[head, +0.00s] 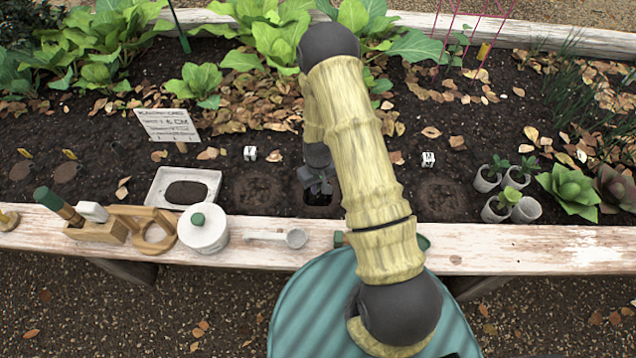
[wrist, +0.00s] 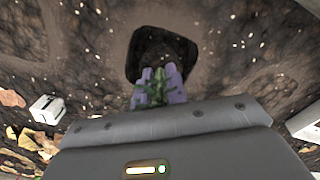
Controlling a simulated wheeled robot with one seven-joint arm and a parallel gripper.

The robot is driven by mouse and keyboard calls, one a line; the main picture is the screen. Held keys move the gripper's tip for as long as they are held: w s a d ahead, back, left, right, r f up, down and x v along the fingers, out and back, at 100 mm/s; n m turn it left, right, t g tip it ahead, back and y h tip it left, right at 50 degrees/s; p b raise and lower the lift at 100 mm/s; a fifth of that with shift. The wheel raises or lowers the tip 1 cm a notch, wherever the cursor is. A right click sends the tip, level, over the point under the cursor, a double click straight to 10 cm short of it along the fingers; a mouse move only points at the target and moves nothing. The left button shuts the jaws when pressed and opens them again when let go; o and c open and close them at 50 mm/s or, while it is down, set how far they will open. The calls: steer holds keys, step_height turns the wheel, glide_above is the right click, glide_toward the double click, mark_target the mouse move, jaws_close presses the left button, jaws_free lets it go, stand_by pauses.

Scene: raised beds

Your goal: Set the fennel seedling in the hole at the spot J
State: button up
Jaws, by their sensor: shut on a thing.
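My gripper (head: 318,186) is low over the soil bed, at a dark hole (head: 320,198) near the bed's front edge. In the wrist view its purple fingers (wrist: 160,86) are shut on a small green seedling (wrist: 158,92), seen from above. The hole (wrist: 162,50) shows just beyond the fingertips in that view, and the fingertips overlap its rim. Whether the seedling's root plug is inside the hole is hidden. Small white marker cubes stand left (head: 249,153) and right (head: 428,159) of the gripper; I cannot read their letters surely. One cube (wrist: 47,109) shows in the wrist view.
Several grey pots (head: 525,210), some with seedlings, stand at the right. A white tray of soil (head: 160,177) lies at the left. The wooden edge (head: 490,250) carries a lidded white pot (head: 203,232), a scoop (head: 295,238) and tools. A written sign (head: 168,126) stands behind the tray.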

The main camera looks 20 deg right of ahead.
steer(key=shift+f, duration=0.7)
steer(key=o, duration=0.8)
steer(key=shift+o, duration=0.2)
steer(key=shift+r+p, duration=4.75)
steer(key=shift+r, duration=1.3)
